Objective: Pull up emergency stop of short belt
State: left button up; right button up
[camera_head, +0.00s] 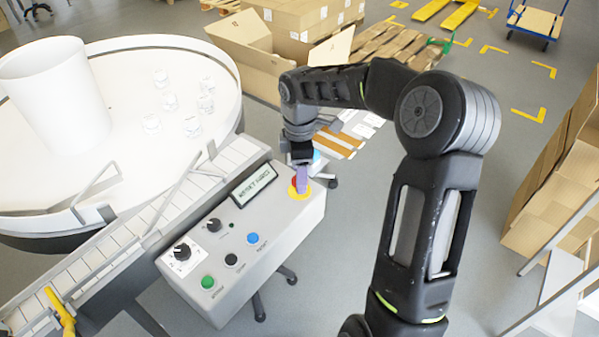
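The emergency stop (294,187) is a red button on a yellow ring at the upper right corner of the short belt's grey control box (235,275). My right gripper (303,178) reaches down over it from above, with a purple fingertip at the button. The fingertip and wrist hide part of the button, and I cannot tell whether the fingers grip it or only touch it. Whether the button is up or pressed does not show. My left gripper is not in view.
The box carries a display (254,185), black knobs (182,252), a green button (207,282) and a blue button (252,238). The belt (120,240) runs along its left side, beside a round white table (120,85) with several clear jars. Cardboard boxes (300,20) stand behind.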

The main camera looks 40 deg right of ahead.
jog(key=shift+r+b, duration=0.5)
jog(key=shift+r, duration=3.45)
jog(key=shift+f, duration=0.1)
